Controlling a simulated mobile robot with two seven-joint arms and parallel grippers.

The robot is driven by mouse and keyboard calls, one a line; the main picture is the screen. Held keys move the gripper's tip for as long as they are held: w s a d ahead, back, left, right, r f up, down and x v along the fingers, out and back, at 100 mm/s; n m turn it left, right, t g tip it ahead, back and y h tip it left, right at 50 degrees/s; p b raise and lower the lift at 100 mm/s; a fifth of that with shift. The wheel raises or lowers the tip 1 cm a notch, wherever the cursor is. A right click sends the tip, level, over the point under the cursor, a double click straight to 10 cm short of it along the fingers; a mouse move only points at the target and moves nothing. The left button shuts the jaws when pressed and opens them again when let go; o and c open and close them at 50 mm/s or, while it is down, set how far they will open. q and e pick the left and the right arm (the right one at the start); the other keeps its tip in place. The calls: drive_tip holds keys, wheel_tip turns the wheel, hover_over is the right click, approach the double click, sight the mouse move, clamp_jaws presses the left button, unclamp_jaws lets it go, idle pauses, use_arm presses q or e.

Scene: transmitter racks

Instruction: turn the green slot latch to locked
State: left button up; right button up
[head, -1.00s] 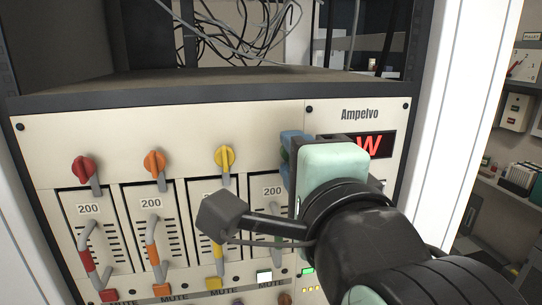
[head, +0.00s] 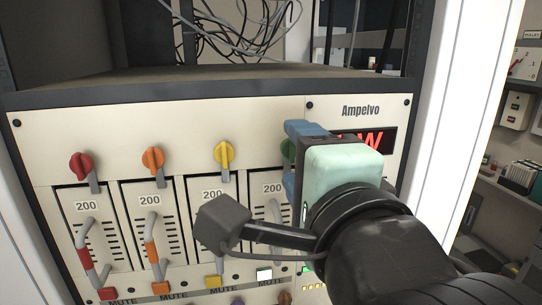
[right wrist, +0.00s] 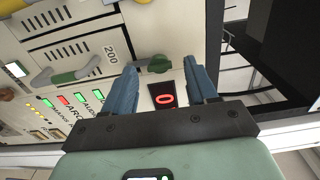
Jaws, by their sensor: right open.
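The green slot latch (head: 287,149) is on the cream panel, right of the yellow latch, and mostly hidden behind my right gripper in the head view. In the right wrist view the green latch (right wrist: 158,64) shows as a round knob between the two blue fingertips. My right gripper (head: 290,157) is open, one finger above the latch and one below it in the head view. In the right wrist view the right gripper (right wrist: 161,66) has a gap on both sides of the latch; I see no contact. My left gripper is out of view.
Red (head: 81,164), orange (head: 153,160) and yellow (head: 223,154) latches sit in a row to the left, above slots with coloured handles. A red-lit display (head: 372,142) is partly behind the gripper. A shelf with cables is above. The white rack frame (head: 440,130) stands at right.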

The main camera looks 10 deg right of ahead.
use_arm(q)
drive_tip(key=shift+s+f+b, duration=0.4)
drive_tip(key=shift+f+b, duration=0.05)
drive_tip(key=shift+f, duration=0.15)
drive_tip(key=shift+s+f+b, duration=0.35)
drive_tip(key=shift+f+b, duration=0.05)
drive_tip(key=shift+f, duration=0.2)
use_arm(e)
drive_tip(key=s, duration=1.2)
drive_tip(key=shift+d, duration=0.25)
drive_tip(key=shift+w, duration=0.1)
